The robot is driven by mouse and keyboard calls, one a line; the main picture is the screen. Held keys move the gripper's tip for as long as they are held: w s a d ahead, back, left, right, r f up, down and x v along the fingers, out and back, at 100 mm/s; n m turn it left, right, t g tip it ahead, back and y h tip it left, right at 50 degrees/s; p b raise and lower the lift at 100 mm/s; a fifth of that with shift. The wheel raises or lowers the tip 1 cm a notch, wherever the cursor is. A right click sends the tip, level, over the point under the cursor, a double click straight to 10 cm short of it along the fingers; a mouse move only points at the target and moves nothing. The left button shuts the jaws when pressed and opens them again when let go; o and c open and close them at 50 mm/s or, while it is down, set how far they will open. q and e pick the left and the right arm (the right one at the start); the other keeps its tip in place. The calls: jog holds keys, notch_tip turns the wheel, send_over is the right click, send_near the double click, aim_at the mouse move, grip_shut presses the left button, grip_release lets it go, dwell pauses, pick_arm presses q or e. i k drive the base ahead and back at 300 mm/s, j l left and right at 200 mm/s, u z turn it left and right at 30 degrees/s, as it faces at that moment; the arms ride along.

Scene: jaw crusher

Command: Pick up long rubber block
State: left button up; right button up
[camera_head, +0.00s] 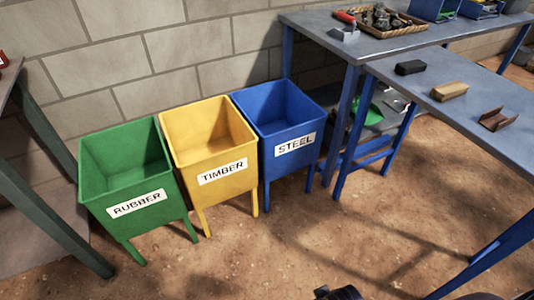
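A black block (410,67), which looks like the rubber block, lies on the blue-grey table at the right, near its left end. It is apart from the brown timber block (449,91) and the rusty steel channel piece (497,119) on the same table. No gripper fingers show in the head view. A small dark part at the bottom edge may be mine, but it is cut off and shows no fingertips. Nothing is seen touching the black block.
Green RUBBER (137,204), yellow TIMBER (222,172) and blue STEEL (295,143) bins stand side by side against the block wall. The right table (470,65) has blue legs. A back table holds a basket (378,32) of parts. The dirt floor before the bins is clear.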

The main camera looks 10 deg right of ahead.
aim_at(412, 67)
jog(key=z, duration=1.3)
